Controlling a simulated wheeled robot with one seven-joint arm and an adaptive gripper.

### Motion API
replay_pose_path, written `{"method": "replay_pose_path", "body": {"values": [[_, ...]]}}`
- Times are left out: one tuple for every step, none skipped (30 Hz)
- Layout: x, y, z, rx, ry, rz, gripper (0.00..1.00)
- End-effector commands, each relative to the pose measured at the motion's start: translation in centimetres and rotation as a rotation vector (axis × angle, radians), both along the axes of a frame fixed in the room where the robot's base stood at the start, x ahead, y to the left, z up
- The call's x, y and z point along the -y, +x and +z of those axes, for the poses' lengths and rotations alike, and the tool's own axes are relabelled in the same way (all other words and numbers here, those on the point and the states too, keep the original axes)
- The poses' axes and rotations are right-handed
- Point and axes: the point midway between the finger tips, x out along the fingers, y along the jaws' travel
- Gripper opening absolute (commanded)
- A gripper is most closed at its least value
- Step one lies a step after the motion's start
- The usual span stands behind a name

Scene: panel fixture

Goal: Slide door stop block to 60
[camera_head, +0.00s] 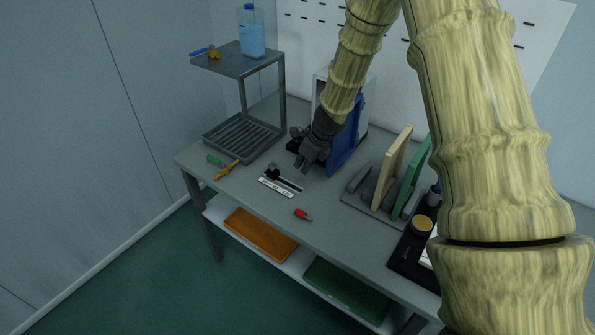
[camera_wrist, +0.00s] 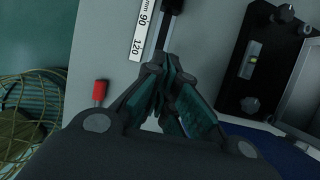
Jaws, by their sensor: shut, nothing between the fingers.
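The door stop block (camera_head: 272,172) is a small dark block at the far left end of a slotted track (camera_head: 289,184) on the bench. A white scale strip (camera_head: 275,188) lies along the track. In the wrist view, the scale strip (camera_wrist: 143,30) shows "mm", 90 and 120 beside the dark slot (camera_wrist: 161,35). A dark piece at the top edge may be the block, but it is cut off. My gripper (camera_head: 304,168) is shut and empty, above the bench to the right of the block and apart from it. Its fingertips (camera_wrist: 168,62) appear over the 120 end of the track.
A blue door panel (camera_head: 345,138) stands open close behind my gripper. A red-handled item (camera_head: 303,214) lies in front of the track. A grey rack (camera_head: 242,137) stands at the left, and upright boards (camera_head: 391,168) at the right. A dark fixture (camera_wrist: 254,55) is right of the fingers.

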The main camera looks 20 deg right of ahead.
Motion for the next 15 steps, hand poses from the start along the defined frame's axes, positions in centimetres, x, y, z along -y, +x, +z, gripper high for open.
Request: {"method": "replay_pose_path", "body": {"values": [[-0.03, 0.05, -0.5, 0.002, -0.001, 0.002, 0.0], [-0.04, 0.08, -0.63, 0.003, -0.001, 0.003, 0.0], [-0.06, 0.16, -0.75, 0.004, -0.001, 0.004, 0.0], [-0.07, 0.2, -0.83, 0.005, -0.001, 0.005, 0.0], [-0.08, 0.22, -0.94, 0.006, -0.001, 0.006, 0.0], [-0.05, 0.25, -1.02, 0.006, -0.001, 0.007, 0.0], [-0.05, 0.28, -1.02, 0.007, 0.0, 0.006, 0.0], [-0.08, 0.27, -1.03, 0.007, 0.0, 0.008, 0.0], [-0.08, 0.28, -1.01, 0.007, 0.0, 0.007, 0.0], [-0.03, 0.28, -0.94, 0.008, -0.002, 0.008, 0.0], [0.01, 0.24, -0.92, 0.007, -0.002, 0.007, 0.0], [0.03, 0.2, -0.87, 0.005, -0.001, 0.006, 0.0], [0.05, 0.19, -0.77, 0.005, -0.001, 0.006, 0.0], [0.05, 0.16, -0.69, 0.005, -0.002, 0.006, 0.0], [0.07, 0.12, -0.61, 0.004, -0.003, 0.006, 0.0]]}}
